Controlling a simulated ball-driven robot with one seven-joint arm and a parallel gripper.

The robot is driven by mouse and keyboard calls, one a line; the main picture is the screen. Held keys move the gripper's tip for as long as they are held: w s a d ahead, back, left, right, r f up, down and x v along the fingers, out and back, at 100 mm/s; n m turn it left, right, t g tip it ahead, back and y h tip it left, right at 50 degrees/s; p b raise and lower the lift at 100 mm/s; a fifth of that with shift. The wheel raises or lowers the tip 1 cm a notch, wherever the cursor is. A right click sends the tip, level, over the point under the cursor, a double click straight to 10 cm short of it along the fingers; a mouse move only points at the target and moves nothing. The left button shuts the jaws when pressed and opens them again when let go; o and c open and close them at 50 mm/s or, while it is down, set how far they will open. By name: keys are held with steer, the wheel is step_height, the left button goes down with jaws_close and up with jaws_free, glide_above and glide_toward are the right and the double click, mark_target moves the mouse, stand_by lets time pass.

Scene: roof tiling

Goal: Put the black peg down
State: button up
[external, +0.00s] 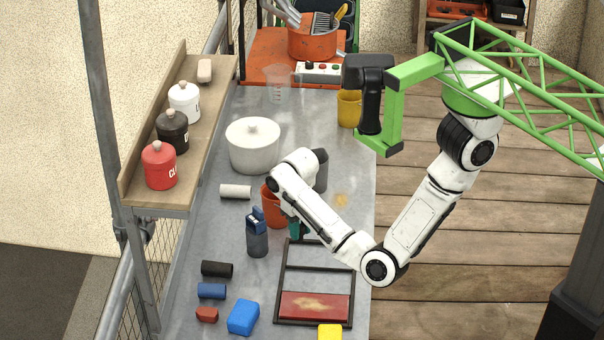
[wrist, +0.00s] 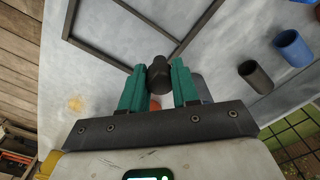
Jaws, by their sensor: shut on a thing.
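My gripper (wrist: 158,82) has teal fingers shut on the black peg (wrist: 159,72), a dark round-ended piece held between the fingertips in the wrist view. In the external view the gripper's teal fingers (external: 294,228) show beside the orange-red pot (external: 271,214), above the grey worktop; the arm hides most of the gripper, and I cannot make out the peg there. In the wrist view the peg's end overlaps the dark frame's edge. I cannot tell how far it is above the surface.
A dark frame (external: 284,262) with a red panel (external: 314,306) lies at the front right. A black cylinder (external: 217,269), a blue cylinder (external: 211,291), a blue block (external: 243,317) and a dark blue bottle-like item (external: 257,234) are to the left. A white lidded pot (external: 253,148) stands behind.

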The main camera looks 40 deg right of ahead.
steer(key=w+d+f+b, duration=0.15)
steer(key=w+d, duration=0.25)
steer(key=d, duration=0.5)
steer(key=w+d+f+b, duration=0.15)
steer(key=w+d, duration=0.25)
steer(key=d, duration=0.5)
steer(key=w+a+r+n+b, duration=0.2)
steer(key=w+r+b, duration=0.15)
steer(key=w, duration=0.75)
steer(key=w+a+r+n+b, duration=0.2)
steer(key=w+b, duration=0.3)
steer(key=w, duration=0.5)
steer(key=s+d+f+m+b, duration=0.15)
steer(key=d+m+b, duration=0.4)
steer(key=d, duration=0.85)
steer(key=s+d+f+m+b, duration=0.1)
steer(key=d+f+m+b, duration=0.2)
steer(key=d+b, duration=0.85)
steer(key=shift+d+f+b, duration=0.3)
steer(key=shift+d+f, duration=0.2)
steer(key=shift+f, duration=0.75)
steer(key=shift+d+f+b, duration=0.35)
steer(key=shift+d+f, duration=0.15)
steer(key=shift+f, duration=0.8)
steer(key=shift+d+f+b, duration=0.3)
steer(key=shift+d+f, duration=0.2)
steer(key=shift+f, duration=0.75)
steer(key=shift+f, duration=0.1)
